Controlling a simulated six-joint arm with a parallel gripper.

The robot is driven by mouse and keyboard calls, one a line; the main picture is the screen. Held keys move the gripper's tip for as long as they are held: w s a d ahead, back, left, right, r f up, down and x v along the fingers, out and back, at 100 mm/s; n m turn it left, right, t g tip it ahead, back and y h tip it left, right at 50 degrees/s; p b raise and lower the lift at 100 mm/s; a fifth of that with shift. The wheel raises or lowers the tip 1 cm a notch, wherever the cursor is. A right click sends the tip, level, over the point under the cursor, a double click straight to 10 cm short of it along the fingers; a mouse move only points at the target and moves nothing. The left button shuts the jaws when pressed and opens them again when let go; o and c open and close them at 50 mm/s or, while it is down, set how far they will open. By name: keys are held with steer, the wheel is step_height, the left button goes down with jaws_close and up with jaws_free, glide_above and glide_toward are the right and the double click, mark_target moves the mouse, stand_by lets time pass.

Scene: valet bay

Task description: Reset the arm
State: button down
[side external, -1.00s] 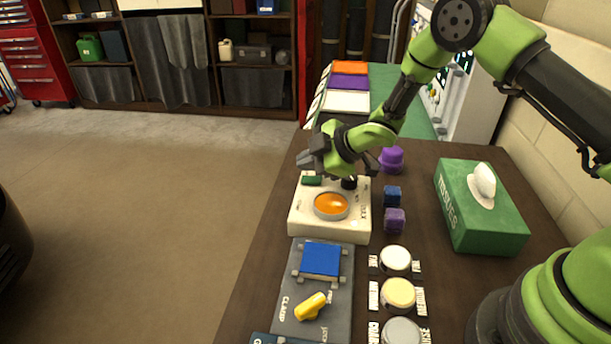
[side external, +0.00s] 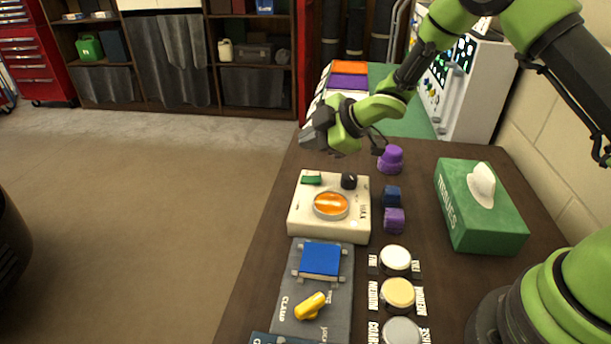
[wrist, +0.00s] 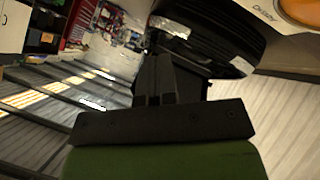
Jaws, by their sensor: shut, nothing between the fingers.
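My gripper (side external: 314,133) is shut and empty, raised above the far end of the dark bench in the side view. Its dark fingers also show in the wrist view (wrist: 155,78), close together. The arm reaches in from the upper right. Below and in front of the gripper is a white box (side external: 301,222) with a round orange disc (side external: 331,205), a green switch (side external: 312,180) and a black knob (side external: 349,181). The gripper is clear of the box. The orange disc and part of the white box show at the upper right of the wrist view (wrist: 301,9).
A grey clamp board (side external: 287,290) carries a blue pad (side external: 320,260) and a yellow lever (side external: 311,306). Round pads (side external: 397,293), blue and purple blocks (side external: 394,220), a purple knobbed piece (side external: 390,160) and a green tissue box (side external: 480,215) stand to the right. Open floor lies left.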

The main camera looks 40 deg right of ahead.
steer(key=s+d+r+m+h, duration=0.3)
steer(key=s+r+m, duration=0.2)
steer(key=r, duration=0.3)
steer(key=s+d+r+m+h, duration=0.3)
steer(key=s+r+m, duration=0.15)
steer(key=r, duration=0.45)
steer(key=s+a+r+m+g+y, duration=0.1)
steer(key=s+m, duration=0.3)
steer(key=s, duration=0.6)
steer(key=s+a+m+g+y, duration=0.1)
steer(key=s+a+m+y, duration=0.1)
steer(key=s, duration=0.9)
steer(key=a+m, duration=0.1)
steer(key=m, duration=0.1)
steer(key=shift+a+r+m, duration=0.15)
steer(key=shift+r+m, duration=0.2)
steer(key=shift+r, duration=0.05)
